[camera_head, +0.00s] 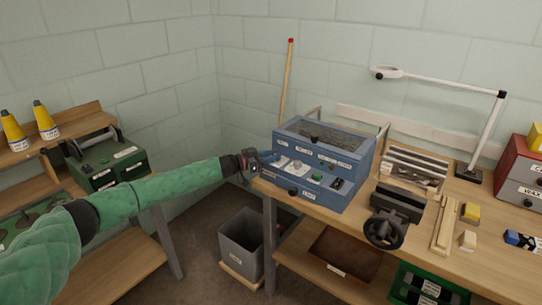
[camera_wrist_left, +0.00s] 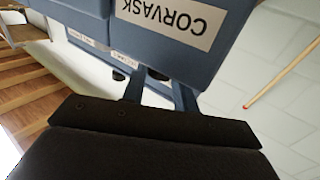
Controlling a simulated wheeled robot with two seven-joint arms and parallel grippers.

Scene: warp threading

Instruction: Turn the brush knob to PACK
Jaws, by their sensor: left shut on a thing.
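The blue machine (camera_head: 335,192) stands on the wooden bench in the head view. Its sloped panel carries pale dials (camera_head: 297,165), a green button (camera_head: 316,177) and small labels too small to read. My left gripper (camera_head: 270,157) reaches in from the left to the panel's left end. In the left wrist view its two fingers (camera_wrist_left: 158,95) straddle a small dark knob (camera_wrist_left: 158,74), largely hidden, and it is shut on it. Another dark knob (camera_wrist_left: 117,75) shows beside it. I cannot read which knob is marked brush or its setting. My right gripper is out of view.
A vise with a handwheel (camera_head: 384,230) and a rack of bars (camera_head: 414,168) stand right of the machine. A grey bin (camera_head: 240,247) is on the floor below my left forearm. A broomstick (camera_head: 287,82) leans on the wall behind.

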